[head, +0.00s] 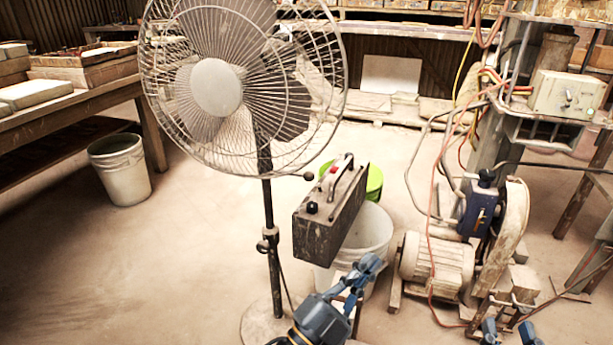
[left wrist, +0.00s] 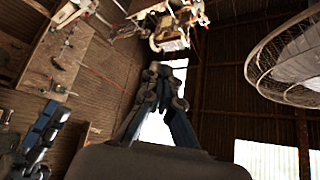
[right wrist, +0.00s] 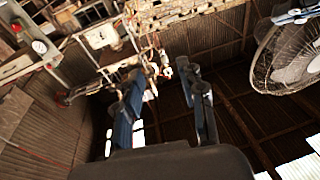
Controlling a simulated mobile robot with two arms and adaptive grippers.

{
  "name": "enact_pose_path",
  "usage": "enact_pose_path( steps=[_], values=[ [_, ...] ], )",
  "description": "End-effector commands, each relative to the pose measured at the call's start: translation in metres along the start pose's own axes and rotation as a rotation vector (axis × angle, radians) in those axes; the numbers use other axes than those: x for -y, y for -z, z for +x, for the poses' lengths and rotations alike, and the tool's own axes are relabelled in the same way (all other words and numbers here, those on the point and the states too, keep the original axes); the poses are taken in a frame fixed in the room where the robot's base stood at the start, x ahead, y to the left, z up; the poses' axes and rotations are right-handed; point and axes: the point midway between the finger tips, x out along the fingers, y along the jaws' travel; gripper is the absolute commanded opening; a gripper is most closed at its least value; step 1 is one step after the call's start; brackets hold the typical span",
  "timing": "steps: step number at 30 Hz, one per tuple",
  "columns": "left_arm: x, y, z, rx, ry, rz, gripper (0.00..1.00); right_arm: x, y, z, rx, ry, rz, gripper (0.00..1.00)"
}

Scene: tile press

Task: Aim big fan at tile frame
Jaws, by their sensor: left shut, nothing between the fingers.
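The big fan (head: 216,87) stands upright on a pole in the head view, its round wire cage tipped slightly and its hub facing toward the camera and left. Its cage also shows at the right of the left wrist view (left wrist: 290,62) and of the right wrist view (right wrist: 288,62). My left gripper (head: 368,268) is shut and empty, low and right of the fan pole, in front of the white bucket. My right gripper (head: 508,332) is open and empty at the bottom edge, far from the fan. I cannot tell which thing is the tile frame.
A dark metal box (head: 330,212) with a handle appears above a white bucket (head: 375,235), with a green bucket (head: 375,182) behind. A motor with a belt wheel (head: 437,262) stands right. A bench with tiles (head: 88,105) and a grey bucket (head: 120,168) are left. The left floor is clear.

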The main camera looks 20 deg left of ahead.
Motion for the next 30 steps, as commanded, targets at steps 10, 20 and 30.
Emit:
enact_pose_path(
  steps=[10,20,30],
  values=[
    [0.036,-0.118,-0.005,0.560,-0.044,0.601,0.00,-0.021,-0.111,-0.083,0.846,-0.052,-0.006,0.40],
    [0.074,-0.144,-0.020,0.752,0.010,0.868,0.00,-0.027,-0.138,-0.155,1.205,-0.075,0.003,0.40],
    [0.092,-0.174,0.020,0.754,0.014,0.871,0.00,-0.029,-0.140,-0.202,1.413,-0.089,0.012,0.40]
  ],
)
